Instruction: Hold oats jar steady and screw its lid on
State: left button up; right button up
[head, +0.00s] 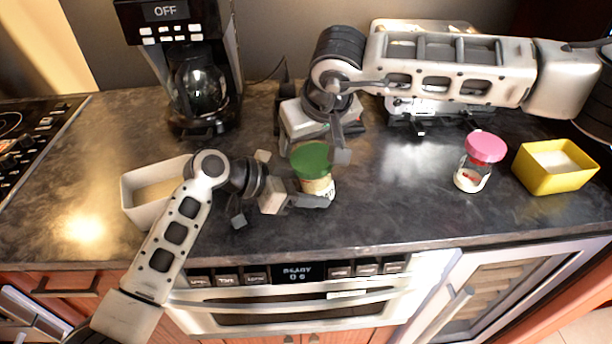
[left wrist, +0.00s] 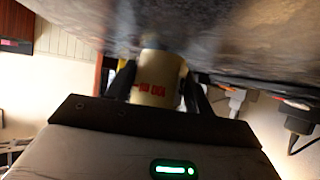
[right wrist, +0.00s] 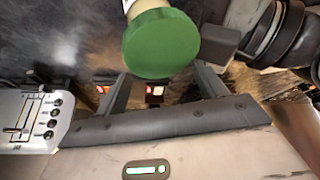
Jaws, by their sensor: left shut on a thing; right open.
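The oats jar (head: 320,186) stands upright near the counter's front edge, cream with red print. It also shows in the left wrist view (left wrist: 157,78). The green lid (head: 311,159) sits on top of the jar; how tightly it is seated cannot be told. My left gripper (head: 308,197) is shut on the jar's body from the left and front. My right gripper (head: 338,148) is open, just behind and right of the lid. In the right wrist view the lid (right wrist: 160,43) lies ahead of the open fingers, with no clear contact.
A white bin (head: 128,202) stands left of the jar, partly behind my left arm. A coffee maker (head: 205,85) is at the back left. A pink-lidded jar (head: 485,150) and a yellow bin (head: 545,182) stand right. The counter between the oats jar and the pink-lidded jar is clear.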

aim_at(306, 157)
jog(key=s, duration=0.1)
jog(key=s+a+f+g, duration=0.1)
jog(key=shift+s+f, duration=0.15)
jog(key=shift+s, duration=0.15)
jog(key=shift+d+r, duration=0.1)
jog(key=shift+r, duration=1.85)
jog(key=shift+w+r, duration=0.15)
jog(key=shift+r, duration=0.45)
jog(key=shift+o, duration=0.3)
jog(key=shift+w+r, duration=0.1)
jog(key=m, duration=0.1)
jog(key=w+m, duration=0.1)
jog(key=m, duration=0.1)
jog(key=shift+h, duration=0.4)
jog(key=shift+w+m+g+h, duration=0.1)
jog(key=shift+m+g+h, duration=0.3)
jog(key=shift+m, duration=0.8)
jog(key=m, duration=0.1)
jog(key=m+g, duration=0.1)
jog(key=m, duration=0.3)
jog(key=shift+a+g+h, duration=0.25)
jog(key=shift+g+h, duration=0.05)
jog(key=shift+h, duration=0.1)
jog(key=shift+f, duration=2.2)
